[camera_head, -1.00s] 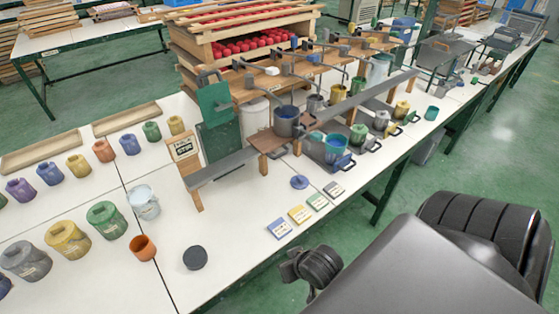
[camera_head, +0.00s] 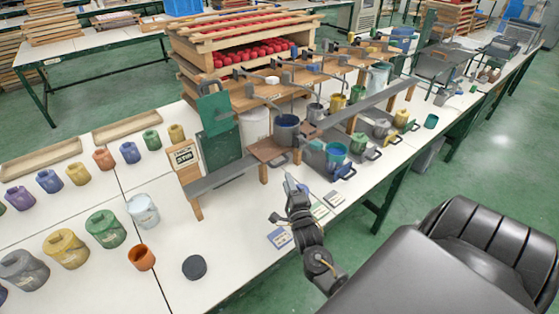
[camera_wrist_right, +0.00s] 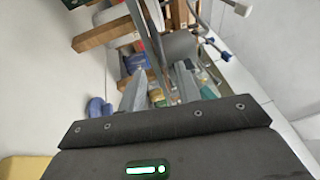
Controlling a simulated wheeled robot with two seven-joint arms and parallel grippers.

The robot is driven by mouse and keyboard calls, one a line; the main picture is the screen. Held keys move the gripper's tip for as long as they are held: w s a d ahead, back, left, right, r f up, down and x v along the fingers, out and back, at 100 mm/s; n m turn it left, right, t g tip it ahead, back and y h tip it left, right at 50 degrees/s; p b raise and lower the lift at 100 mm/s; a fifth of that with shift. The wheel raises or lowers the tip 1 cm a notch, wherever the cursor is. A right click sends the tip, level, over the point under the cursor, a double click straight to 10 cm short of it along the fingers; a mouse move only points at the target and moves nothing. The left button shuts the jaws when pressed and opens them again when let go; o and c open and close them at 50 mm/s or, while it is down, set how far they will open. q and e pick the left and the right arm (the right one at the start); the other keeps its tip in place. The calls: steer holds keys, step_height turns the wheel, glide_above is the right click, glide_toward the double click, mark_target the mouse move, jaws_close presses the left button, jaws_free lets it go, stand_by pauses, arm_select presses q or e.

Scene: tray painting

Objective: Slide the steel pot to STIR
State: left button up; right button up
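A grey metal pot with a dark blue inside (camera_head: 287,130) stands upright by the brown board at the near end of the rail; I take it as the steel pot. The STIR sign (camera_head: 184,156) is on a wooden post at the rail's left end, left of the pot. My right gripper (camera_head: 290,182) is over the white table in front of the pot, apart from it. In the right wrist view its two fingers (camera_wrist_right: 160,88) are spread with no held object visible. A grey cylinder (camera_wrist_right: 181,46) lies beyond them, possibly the pot. My left gripper is not in view.
A grey rail (camera_head: 225,178) runs from the STIR post toward the pot. A green upright panel (camera_head: 220,140) stands behind it. Small pots, including a blue-filled one (camera_head: 336,152), stand to the right. Cards (camera_head: 279,238) lie near my right arm. A black disc (camera_head: 195,267) lies left.

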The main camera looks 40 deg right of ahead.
steer(key=p+x, duration=0.2)
steer(key=x, duration=0.8)
steer(key=shift+w+p, duration=0.4)
steer(key=shift+d+r, duration=0.1)
steer(key=shift+d, duration=0.05)
jaws_close()
steer(key=shift+r, duration=0.1)
